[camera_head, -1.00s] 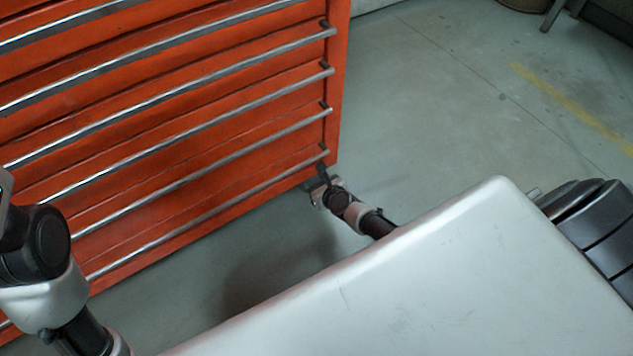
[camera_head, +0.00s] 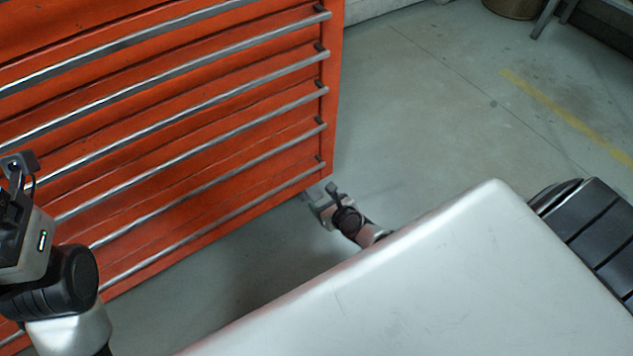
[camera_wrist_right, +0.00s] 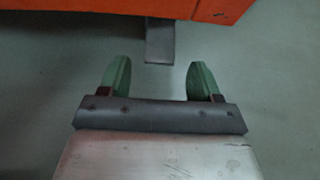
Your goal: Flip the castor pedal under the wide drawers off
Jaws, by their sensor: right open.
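The wide drawers are an orange cabinet (camera_head: 200,110) with long silver handles. In the right wrist view, the castor pedal (camera_wrist_right: 160,42) is a grey flat tab sticking out below the cabinet's orange lower edge (camera_wrist_right: 120,5). My right gripper (camera_wrist_right: 159,72) is open and empty. Its two green fingertips stand apart, one to each side of the pedal's line, with the pedal's end just ahead of the gap. In the head view the right gripper (camera_head: 314,200) is low by the cabinet's bottom right corner. My left gripper (camera_head: 18,185) is partly in view at the left edge; its fingertips are not clear.
My own silver body covers the lower right of the head view. The grey floor (camera_head: 420,110) right of the cabinet is clear, with a yellow line (camera_head: 565,115) farther off. A bin (camera_head: 513,6) and grey legs stand at the top right.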

